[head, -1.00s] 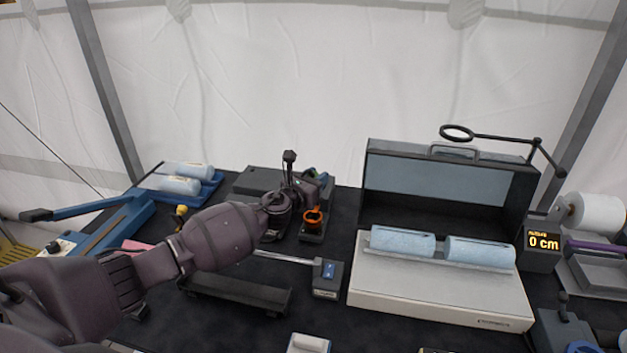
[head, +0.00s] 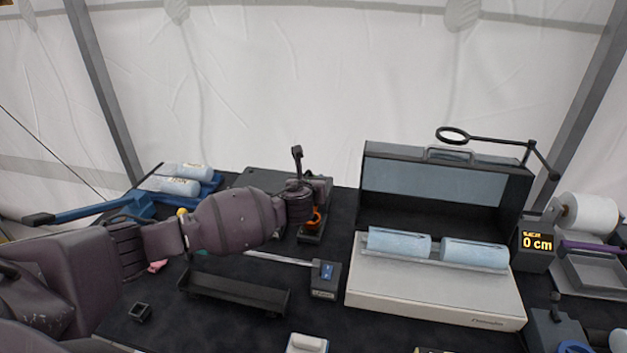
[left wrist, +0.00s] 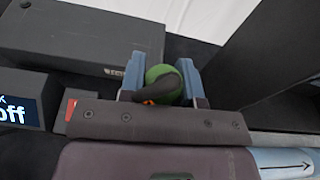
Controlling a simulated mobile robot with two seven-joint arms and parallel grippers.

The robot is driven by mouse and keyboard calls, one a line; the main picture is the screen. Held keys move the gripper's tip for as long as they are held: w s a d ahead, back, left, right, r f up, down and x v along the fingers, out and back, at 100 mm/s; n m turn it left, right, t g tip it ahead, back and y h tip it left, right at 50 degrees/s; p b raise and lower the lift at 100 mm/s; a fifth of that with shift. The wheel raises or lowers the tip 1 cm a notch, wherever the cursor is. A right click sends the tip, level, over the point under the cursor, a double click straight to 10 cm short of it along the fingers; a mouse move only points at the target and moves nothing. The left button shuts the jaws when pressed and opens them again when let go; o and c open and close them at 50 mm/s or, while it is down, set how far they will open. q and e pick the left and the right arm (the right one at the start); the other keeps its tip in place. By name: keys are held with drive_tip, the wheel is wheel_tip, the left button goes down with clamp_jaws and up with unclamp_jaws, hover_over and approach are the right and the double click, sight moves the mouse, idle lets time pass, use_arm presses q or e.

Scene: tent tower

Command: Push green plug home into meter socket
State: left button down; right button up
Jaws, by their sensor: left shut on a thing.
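The green plug (left wrist: 160,75) shows in the left wrist view between the two blue-grey fingers of my left gripper (left wrist: 161,80), which is shut on it. A dark curved part lies over the plug's near side. In the head view my left gripper (head: 318,188) is at the back middle of the table, and my own wrist hides the plug. A dark box with a lit display reading "off" (left wrist: 15,110) stands left of the fingers in the left wrist view. I cannot make out the meter socket or whether the plug touches it. My right gripper is not in view.
A dark flat case (left wrist: 75,38) lies beyond the fingers. An orange ring on a small black stand (head: 316,218) is close to my wrist. A large open case (head: 440,290) with blue rolls stands to the right. A black tray (head: 235,292) lies in front.

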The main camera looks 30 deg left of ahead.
use_arm(q)
drive_tip(key=n+g+y, duration=0.1)
drive_tip(key=g, duration=0.1)
drive_tip(key=n+g+y, duration=0.1)
drive_tip(key=g, duration=0.1)
drive_tip(key=n+g+y, duration=0.1)
drive_tip(key=n+g, duration=0.1)
drive_tip(key=shift+s+a+f, duration=0.1)
drive_tip(key=shift+s+f, duration=0.1)
drive_tip(key=shift+s, duration=0.1)
drive_tip(key=shift+a+f+b, duration=0.1)
drive_tip(key=shift+f+b, duration=0.35)
drive_tip(key=shift+f, duration=0.95)
drive_tip(key=shift+f+b, duration=0.45)
drive_tip(key=shift+f, duration=1)
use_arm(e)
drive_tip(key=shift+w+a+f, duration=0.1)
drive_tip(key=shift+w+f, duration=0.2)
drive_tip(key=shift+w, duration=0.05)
use_arm(q)
drive_tip(key=shift+p, duration=0.95)
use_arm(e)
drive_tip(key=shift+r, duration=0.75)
use_arm(q)
drive_tip(key=shift+f+b, duration=0.6)
drive_tip(key=shift+f, duration=0.75)
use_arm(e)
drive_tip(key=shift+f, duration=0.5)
